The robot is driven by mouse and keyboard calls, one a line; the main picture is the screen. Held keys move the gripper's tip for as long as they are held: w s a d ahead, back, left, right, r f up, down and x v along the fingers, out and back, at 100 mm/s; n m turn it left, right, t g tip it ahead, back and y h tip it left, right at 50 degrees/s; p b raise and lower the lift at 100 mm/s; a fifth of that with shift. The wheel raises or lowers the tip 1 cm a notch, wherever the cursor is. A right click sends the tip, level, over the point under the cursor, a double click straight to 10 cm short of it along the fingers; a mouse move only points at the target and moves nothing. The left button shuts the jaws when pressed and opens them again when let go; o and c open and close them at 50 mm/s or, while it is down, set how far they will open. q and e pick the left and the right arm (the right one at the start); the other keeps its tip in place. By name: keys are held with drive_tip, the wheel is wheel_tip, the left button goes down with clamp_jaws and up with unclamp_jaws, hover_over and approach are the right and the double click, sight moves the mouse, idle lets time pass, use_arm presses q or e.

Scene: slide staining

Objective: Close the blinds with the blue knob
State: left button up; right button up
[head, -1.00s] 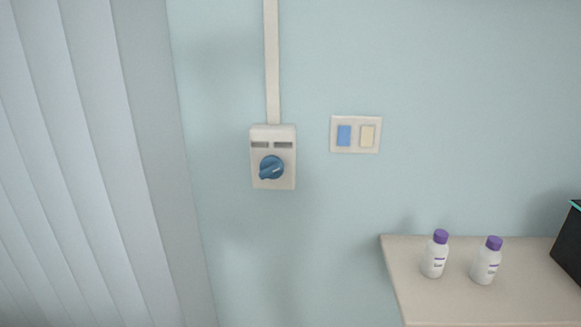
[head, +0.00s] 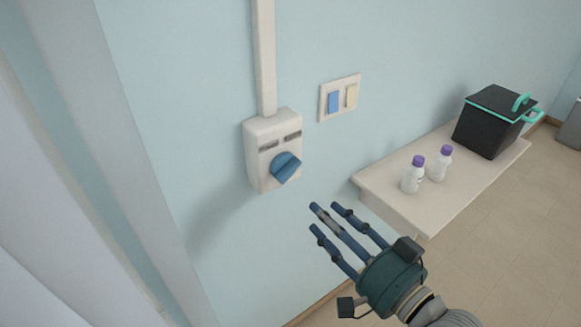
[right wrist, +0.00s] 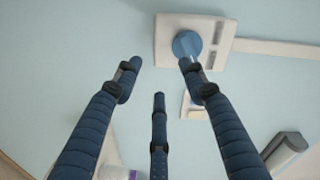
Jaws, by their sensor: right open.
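The blue knob (head: 285,167) sits on the front of a white wall box (head: 258,150), with a white conduit running up from it. The blinds (head: 75,200) hang at the left as pale vertical slats. My right gripper (head: 335,225) is open and empty, below and to the right of the knob, its fingers pointing up and left towards the wall. In the right wrist view the knob (right wrist: 187,45) shows beyond the fingers (right wrist: 155,90), near the tip of the right-hand finger. I cannot tell whether they touch there; in the head view they are apart. My left gripper is not in view.
A switch plate (head: 339,98) with a blue and a cream switch is right of the box. A shelf (head: 450,190) holds two white bottles (head: 412,178) with purple caps and a black pot (head: 492,122) with teal handles.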

sight(291, 176)
drive_tip(key=shift+y, duration=0.4)
drive_tip(key=w+a+r, duration=0.1)
drive_tip(key=w, duration=0.1)
drive_tip(key=w+a+r, duration=0.1)
drive_tip(key=w+a, duration=0.1)
drive_tip(key=w+a+r+b, duration=0.1)
drive_tip(key=w+a+r, duration=0.1)
drive_tip(key=shift+a, duration=0.2)
drive_tip(key=shift+x, duration=0.9)
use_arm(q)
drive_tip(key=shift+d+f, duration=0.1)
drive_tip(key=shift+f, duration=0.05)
use_arm(e)
drive_tip(key=shift+f, duration=0.1)
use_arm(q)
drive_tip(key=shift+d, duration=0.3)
use_arm(e)
clamp_jaws()
